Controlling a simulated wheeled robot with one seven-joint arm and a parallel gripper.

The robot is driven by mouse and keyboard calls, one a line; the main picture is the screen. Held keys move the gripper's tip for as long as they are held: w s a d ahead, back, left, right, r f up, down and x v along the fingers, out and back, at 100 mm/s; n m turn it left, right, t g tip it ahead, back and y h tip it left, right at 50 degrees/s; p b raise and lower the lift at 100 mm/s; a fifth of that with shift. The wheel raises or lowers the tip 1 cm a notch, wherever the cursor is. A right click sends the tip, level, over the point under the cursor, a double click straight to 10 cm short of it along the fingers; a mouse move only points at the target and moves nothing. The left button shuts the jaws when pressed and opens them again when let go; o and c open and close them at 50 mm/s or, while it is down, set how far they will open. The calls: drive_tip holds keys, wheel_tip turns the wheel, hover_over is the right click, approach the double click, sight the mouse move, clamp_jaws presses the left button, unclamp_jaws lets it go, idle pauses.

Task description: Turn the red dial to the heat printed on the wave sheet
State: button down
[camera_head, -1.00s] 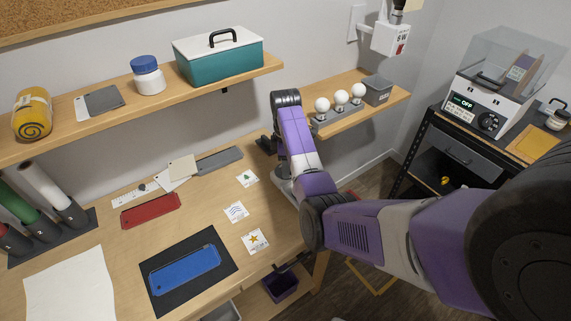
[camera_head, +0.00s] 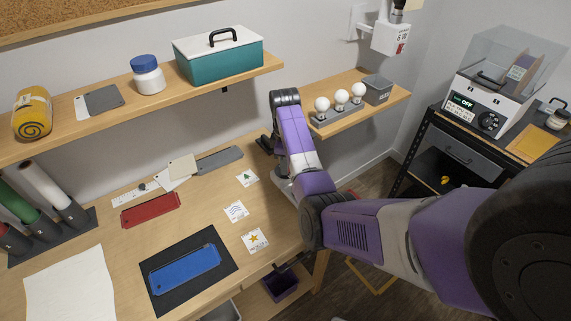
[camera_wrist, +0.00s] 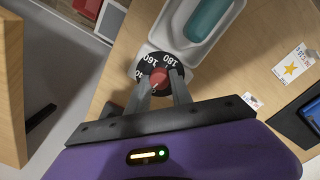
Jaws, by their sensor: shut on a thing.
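The red dial (camera_wrist: 158,75) shows in the wrist view, set in a black face (camera_wrist: 169,62) with white numbers; 160 and 180 can be made out. My gripper (camera_wrist: 161,83) has one finger on each side of the dial and is shut on it. The fingers cover the lower part of the face, and I cannot tell the exact setting. The wave sheet (camera_head: 236,211) lies on the desk in the head view, between the tree card (camera_head: 247,178) and the star card (camera_head: 255,239). Its print is too small to read. My arm hides the dial in the head view.
A teal object (camera_wrist: 207,18) lies in a pale tray (camera_wrist: 235,10) beside the dial. A blue plate (camera_head: 185,268) on a black mat and a red plate (camera_head: 150,209) lie on the desk. A shelf with three white bulbs (camera_head: 341,97) stands behind my arm.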

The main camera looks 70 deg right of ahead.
drive_tip(key=m, duration=0.5)
drive_tip(key=shift+w, duration=0.1)
drive_tip(key=m, duration=0.5)
drive_tip(key=shift+d+m, duration=0.1)
drive_tip(key=shift+m, duration=0.3)
drive_tip(key=m, duration=0.5)
drive_tip(key=shift+m+g, duration=0.3)
drive_tip(key=m, duration=0.4)
drive_tip(key=shift+m, duration=0.4)
drive_tip(key=c, duration=1.1)
unclamp_jaws()
drive_tip(key=shift+c, duration=0.2)
drive_tip(key=shift+r, duration=0.1)
